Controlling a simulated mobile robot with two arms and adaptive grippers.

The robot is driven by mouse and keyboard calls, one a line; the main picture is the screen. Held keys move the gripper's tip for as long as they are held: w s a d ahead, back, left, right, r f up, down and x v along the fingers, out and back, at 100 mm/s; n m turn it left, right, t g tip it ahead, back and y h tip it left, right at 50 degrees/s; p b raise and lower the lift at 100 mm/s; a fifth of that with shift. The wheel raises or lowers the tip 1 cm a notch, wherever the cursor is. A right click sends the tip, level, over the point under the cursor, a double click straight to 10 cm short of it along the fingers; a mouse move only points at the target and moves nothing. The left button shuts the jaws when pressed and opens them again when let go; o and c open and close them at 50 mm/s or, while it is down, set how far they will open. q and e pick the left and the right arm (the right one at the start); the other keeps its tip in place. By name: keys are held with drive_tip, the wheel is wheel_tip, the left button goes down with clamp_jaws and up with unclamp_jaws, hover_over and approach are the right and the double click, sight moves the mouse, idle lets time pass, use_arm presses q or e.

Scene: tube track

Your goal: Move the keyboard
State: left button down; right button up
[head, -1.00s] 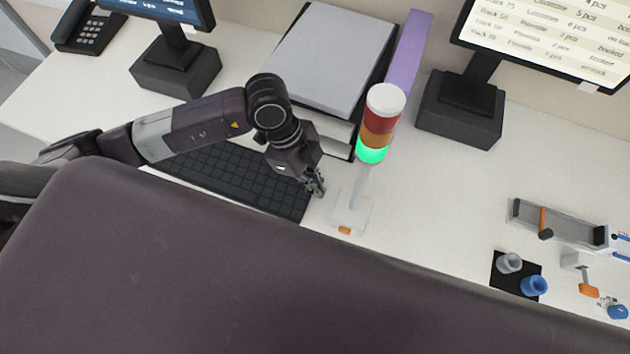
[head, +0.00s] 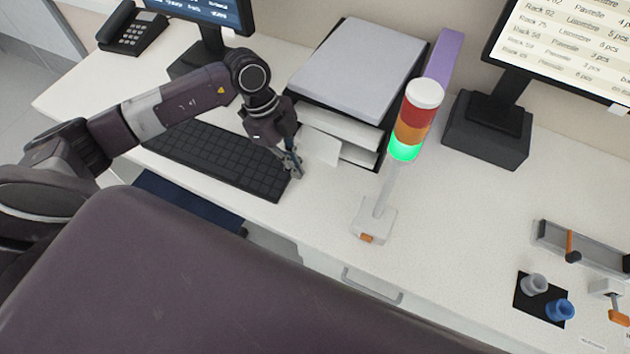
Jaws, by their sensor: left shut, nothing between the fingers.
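The black keyboard (head: 205,155) lies flat on the white desk, left of the signal tower, running from upper left to lower right. My left gripper (head: 293,172) is shut and empty, fingers pointing down, at the keyboard's right end. The fingertips look to be at or against that end; exact contact is hard to tell. My left forearm passes above and behind the keyboard and hides part of its far edge. My right gripper is not in view.
A signal tower (head: 405,130) lit green stands right of my left gripper. Behind are a paper tray stack (head: 352,70), a monitor stand (head: 487,130) and a phone (head: 132,32). The desk's front edge (head: 310,240) runs close below the keyboard. Small fixtures stand at right.

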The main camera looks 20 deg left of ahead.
sight(236, 144)
use_arm(q)
drive_tip(key=a, duration=0.2)
drive_tip(key=a+b, duration=0.1)
drive_tip(key=a, duration=0.2)
drive_tip(key=shift+w+a+f, duration=0.15)
drive_tip(key=shift+a, duration=0.2)
drive_tip(key=a, duration=0.4)
drive_tip(key=w+a+b, duration=0.1)
drive_tip(key=a, duration=0.3)
drive_tip(key=a+b, duration=0.1)
drive_tip(key=a, duration=0.3)
drive_tip(key=shift+w, duration=0.15)
drive_tip(key=shift+a+r, duration=0.2)
drive_tip(key=shift+a, duration=0.1)
drive_tip(key=shift+r, duration=0.1)
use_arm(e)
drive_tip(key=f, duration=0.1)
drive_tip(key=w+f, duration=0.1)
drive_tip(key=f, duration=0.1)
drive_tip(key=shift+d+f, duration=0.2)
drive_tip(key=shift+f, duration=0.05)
use_arm(q)
drive_tip(key=v, duration=1.2)
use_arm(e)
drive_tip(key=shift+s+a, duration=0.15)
